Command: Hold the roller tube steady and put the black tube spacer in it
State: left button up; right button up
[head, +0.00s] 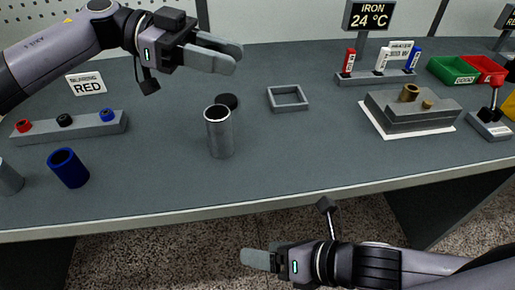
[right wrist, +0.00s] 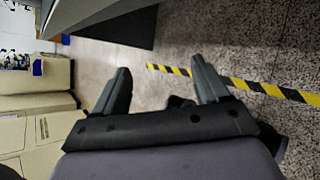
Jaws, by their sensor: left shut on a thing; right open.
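The grey roller tube (head: 220,138) stands upright and open-topped near the middle of the table. A flat, round black thing (head: 229,100) lies just behind it; I cannot tell whether this is the black tube spacer. My left gripper (head: 238,58) is above the table, behind the roller tube and apart from it. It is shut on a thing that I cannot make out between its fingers. My right gripper (head: 250,258) is in front of the table, beyond its front edge. The right wrist view shows its fingers (right wrist: 160,65) open and empty.
A rack (head: 95,127) holds red, black and blue pieces. A blue tube (head: 68,170) and another grey tube (head: 8,180) stand at left. A square frame (head: 288,107) lies right of the roller tube. A stepped grey block (head: 395,118) stands farther right. The front middle is clear.

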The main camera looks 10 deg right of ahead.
jog(key=s+a+r+n+g+h, duration=0.1)
jog(key=s+a+r+n+g, duration=0.1)
jog(key=s+r+n+g, duration=0.3)
jog(key=w+a+r+n+t+h, duration=0.1)
jog(key=w+r+n+t, duration=0.2)
jog(key=r, duration=0.4)
jog(key=w+a+r+n+t, duration=0.1)
jog(key=w+r+n, duration=0.1)
jog(key=w+r, duration=0.4)
notch_tip(320, 180, up, 4)
jog(key=w+t, duration=0.2)
jog(key=t, duration=0.1)
jog(key=m+t, duration=0.3)
jog(key=m, duration=0.2)
send_near(227, 138)
jog(key=shift+a+h, duration=0.3)
jog(key=shift+f, duration=0.1)
jog(key=shift+t, duration=0.3)
jog(key=x, duration=1.2)
jog(key=shift+s, duration=0.1)
